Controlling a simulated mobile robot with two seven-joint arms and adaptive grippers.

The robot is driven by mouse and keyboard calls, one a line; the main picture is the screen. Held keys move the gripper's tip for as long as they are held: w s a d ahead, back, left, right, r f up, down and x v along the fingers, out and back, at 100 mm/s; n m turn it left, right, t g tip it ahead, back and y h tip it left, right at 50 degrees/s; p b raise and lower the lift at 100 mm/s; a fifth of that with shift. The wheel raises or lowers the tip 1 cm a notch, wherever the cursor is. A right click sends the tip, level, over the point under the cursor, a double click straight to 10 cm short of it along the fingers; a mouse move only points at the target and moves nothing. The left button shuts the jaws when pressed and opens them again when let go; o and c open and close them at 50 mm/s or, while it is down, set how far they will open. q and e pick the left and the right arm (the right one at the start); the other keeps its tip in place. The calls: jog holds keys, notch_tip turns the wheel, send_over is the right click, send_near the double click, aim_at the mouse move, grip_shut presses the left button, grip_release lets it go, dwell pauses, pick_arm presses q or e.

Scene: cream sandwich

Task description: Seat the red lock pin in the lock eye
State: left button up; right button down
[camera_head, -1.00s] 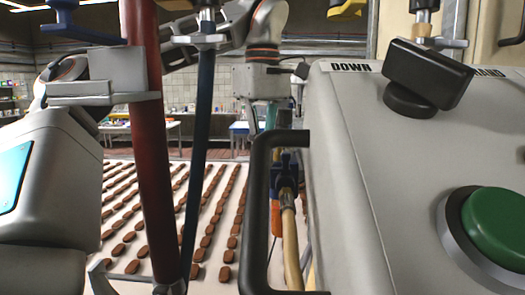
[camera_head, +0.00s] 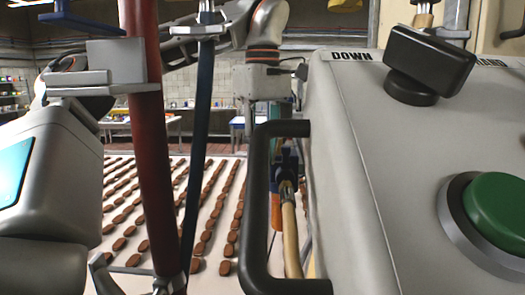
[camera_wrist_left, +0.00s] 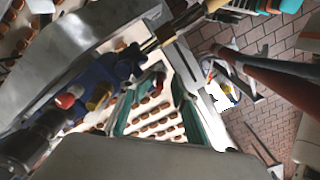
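In the head view my left gripper (camera_head: 268,100) hangs behind the black handle, under an arm with orange bands; its fingers are partly hidden. A blue fitting (camera_wrist_left: 95,80) lies left of the fingers, with red and yellow ends. A small red piece (camera_wrist_left: 158,67) shows near the far end of the finger gap; I cannot tell whether it is the lock pin. The lock eye is not clearly distinguishable. My right gripper is not in view.
A grey control panel (camera_head: 360,200) with a black knob (camera_head: 425,60) and green button (camera_head: 500,210) fills the right. A black handle (camera_head: 258,200) stands before a blue fitting with a tan hose (camera_head: 290,230). A red pole (camera_head: 150,150) and biscuit conveyor (camera_head: 120,270) are at left.

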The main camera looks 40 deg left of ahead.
pick_arm(q)
notch_tip(320, 180, up, 12)
dwell(0.6)
dwell(0.4)
